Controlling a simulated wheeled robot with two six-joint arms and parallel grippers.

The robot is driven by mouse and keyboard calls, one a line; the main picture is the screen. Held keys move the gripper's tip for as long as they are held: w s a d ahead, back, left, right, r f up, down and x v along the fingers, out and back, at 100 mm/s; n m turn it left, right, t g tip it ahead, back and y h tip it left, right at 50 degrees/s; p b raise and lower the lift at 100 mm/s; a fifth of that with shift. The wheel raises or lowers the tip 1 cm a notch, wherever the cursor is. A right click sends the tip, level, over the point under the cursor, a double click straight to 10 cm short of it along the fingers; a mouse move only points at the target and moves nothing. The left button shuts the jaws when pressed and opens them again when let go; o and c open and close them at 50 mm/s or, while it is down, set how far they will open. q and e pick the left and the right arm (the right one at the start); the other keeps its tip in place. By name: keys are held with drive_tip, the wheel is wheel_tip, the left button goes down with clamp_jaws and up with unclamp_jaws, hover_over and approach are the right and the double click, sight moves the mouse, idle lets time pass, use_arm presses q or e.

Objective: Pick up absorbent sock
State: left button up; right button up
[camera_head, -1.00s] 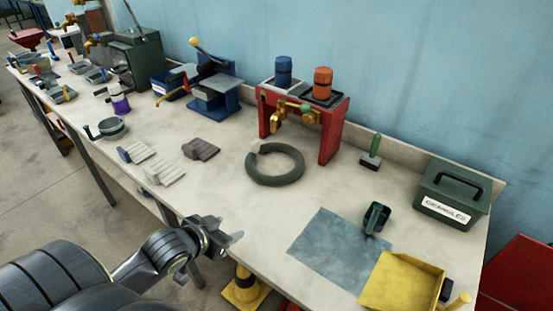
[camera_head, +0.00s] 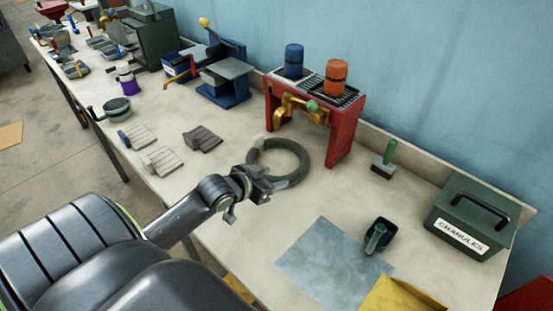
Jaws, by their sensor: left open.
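The absorbent sock is a dark green ring (camera_head: 304,165) with a small gap, lying on the workbench in front of the red stand. My left gripper (camera_head: 264,184) is open at the near left side of the ring and covers part of it. I cannot tell whether its fingers touch the sock or are above it. My right gripper is not in view.
A red stand (camera_head: 345,135) with a blue and an orange container is just behind the ring. A blue-grey sheet (camera_head: 325,265), a dark scoop (camera_head: 378,236), a green brush (camera_head: 385,160) and a granules box (camera_head: 470,218) are right.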

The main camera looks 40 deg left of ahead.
sight(294, 172)
use_arm(q)
drive_tip(key=x, duration=0.4)
drive_tip(key=shift+w+f, duration=0.15)
drive_tip(key=shift+w, duration=0.15)
drive_tip(key=shift+w+f, duration=0.15)
drive_tip(key=shift+w, duration=0.15)
drive_tip(key=shift+x, duration=2.95)
drive_tip(key=shift+d, duration=0.1)
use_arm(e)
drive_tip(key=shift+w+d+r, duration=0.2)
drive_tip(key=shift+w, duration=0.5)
use_arm(q)
drive_tip(key=c, duration=1.1)
clamp_jaws()
